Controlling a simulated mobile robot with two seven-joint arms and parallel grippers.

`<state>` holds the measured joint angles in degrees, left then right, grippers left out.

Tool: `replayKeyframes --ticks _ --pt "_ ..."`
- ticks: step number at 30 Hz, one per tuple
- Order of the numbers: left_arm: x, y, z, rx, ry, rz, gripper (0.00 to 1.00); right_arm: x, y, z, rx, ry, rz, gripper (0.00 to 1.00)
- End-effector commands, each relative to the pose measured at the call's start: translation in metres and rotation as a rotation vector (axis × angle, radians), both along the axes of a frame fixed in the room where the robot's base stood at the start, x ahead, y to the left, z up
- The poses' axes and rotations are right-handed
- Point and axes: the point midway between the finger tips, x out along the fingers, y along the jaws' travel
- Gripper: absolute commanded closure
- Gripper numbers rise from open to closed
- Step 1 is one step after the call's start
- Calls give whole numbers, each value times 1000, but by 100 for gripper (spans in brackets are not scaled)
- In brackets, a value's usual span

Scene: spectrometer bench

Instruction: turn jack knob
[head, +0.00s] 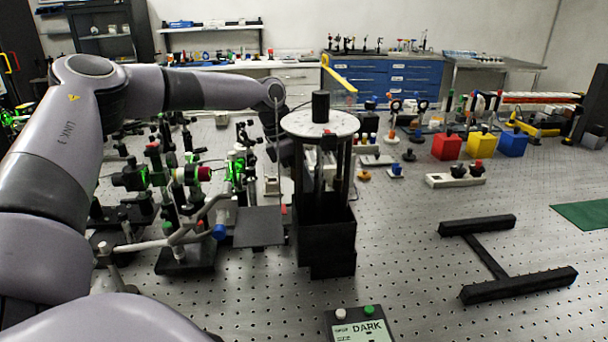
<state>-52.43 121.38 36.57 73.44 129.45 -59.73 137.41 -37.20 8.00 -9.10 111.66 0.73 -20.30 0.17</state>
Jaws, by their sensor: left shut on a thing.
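My left arm comes in from the left and bends down behind a dark tower (325,240) with a round white perforated top (297,124) and a black cylinder (320,106) on it. My left gripper (287,153) is dark and partly hidden by this tower. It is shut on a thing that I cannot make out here. No jack knob can be told for certain. A dark square plate (260,227) lies left of the tower, with a blue knob (219,232) beside it. My right gripper is not in view.
Crowded optics with a green glow (240,165) stand left of the tower. Red (446,147), yellow (479,145) and blue (512,144) boxes stand at the right. A black H-shaped frame (488,258) and a "DARK" display (360,329) are nearer. The bench between them is clear.

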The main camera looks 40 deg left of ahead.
Motion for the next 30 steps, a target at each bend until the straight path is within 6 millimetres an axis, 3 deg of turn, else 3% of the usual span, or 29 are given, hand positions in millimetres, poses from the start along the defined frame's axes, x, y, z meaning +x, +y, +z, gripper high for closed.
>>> replayKeyframes --ticks 8,19,30 --pt "1 1 1 1 1 -149 100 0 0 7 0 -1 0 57" --pt "3 1 -1 0 3 -489 100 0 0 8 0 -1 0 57" --pt "5 1 -6 2 2 -821 100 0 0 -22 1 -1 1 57"
